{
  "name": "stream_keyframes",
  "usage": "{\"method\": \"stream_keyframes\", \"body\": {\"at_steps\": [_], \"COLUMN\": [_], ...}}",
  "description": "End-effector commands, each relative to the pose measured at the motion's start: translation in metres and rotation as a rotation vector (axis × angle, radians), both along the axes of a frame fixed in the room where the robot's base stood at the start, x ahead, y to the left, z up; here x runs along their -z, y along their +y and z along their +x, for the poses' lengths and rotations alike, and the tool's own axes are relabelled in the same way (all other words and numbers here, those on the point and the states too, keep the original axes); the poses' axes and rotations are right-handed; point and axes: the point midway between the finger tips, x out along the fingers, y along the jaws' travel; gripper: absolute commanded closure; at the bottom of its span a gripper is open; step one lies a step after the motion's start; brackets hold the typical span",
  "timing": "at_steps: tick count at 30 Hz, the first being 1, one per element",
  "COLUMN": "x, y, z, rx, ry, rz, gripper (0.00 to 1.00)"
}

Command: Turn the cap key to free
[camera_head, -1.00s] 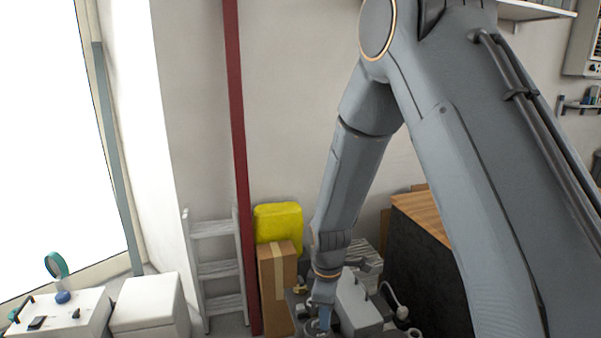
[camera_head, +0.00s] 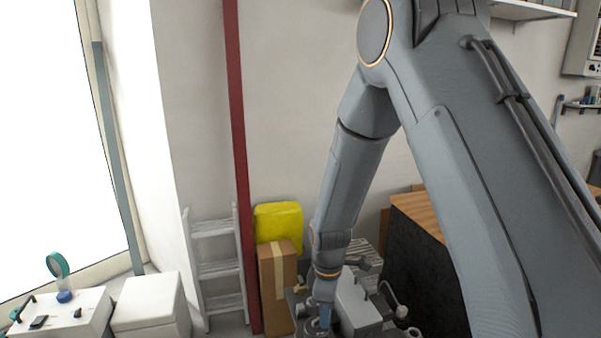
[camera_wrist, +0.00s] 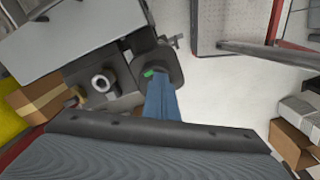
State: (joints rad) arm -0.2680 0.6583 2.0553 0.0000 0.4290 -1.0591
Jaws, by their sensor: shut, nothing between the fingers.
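The compressor (camera_head: 352,298) stands low at the bottom centre of the head view, a grey unit with dark parts. In the wrist view a dark round fitting (camera_wrist: 172,66) sits on it, with a small green piece (camera_wrist: 149,73) at my fingertips. I cannot tell whether this green piece belongs to the cap key. My gripper (camera_wrist: 158,82) has blue fingers closed together, with nothing seen between them. Its tips are over or against the fitting; contact is unclear. In the head view my gripper (camera_head: 323,322) points down beside the compressor, its tips hard to see.
A ringed port (camera_wrist: 101,83) lies left of the fitting. A cardboard box (camera_head: 277,285) and a yellow container (camera_head: 278,224) stand left of the compressor. A ladder (camera_head: 217,262) leans by the wall. A wood-topped dark cabinet (camera_head: 420,260) is close on the right.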

Motion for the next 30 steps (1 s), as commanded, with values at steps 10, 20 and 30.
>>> {"method": "stream_keyframes", "body": {"at_steps": [10, 20, 30], "x": [-0.0007, -0.0003, -0.0006], "y": [-0.0012, -0.0008, -0.0050], "z": [0.0082, 0.0103, 0.0107], "rx": [0.000, 0.000, 0.001], "ry": [-0.001, -0.001, -0.001], "rz": [0.001, 0.001, 0.001], "gripper": [1.00, 1.00, 1.00]}}
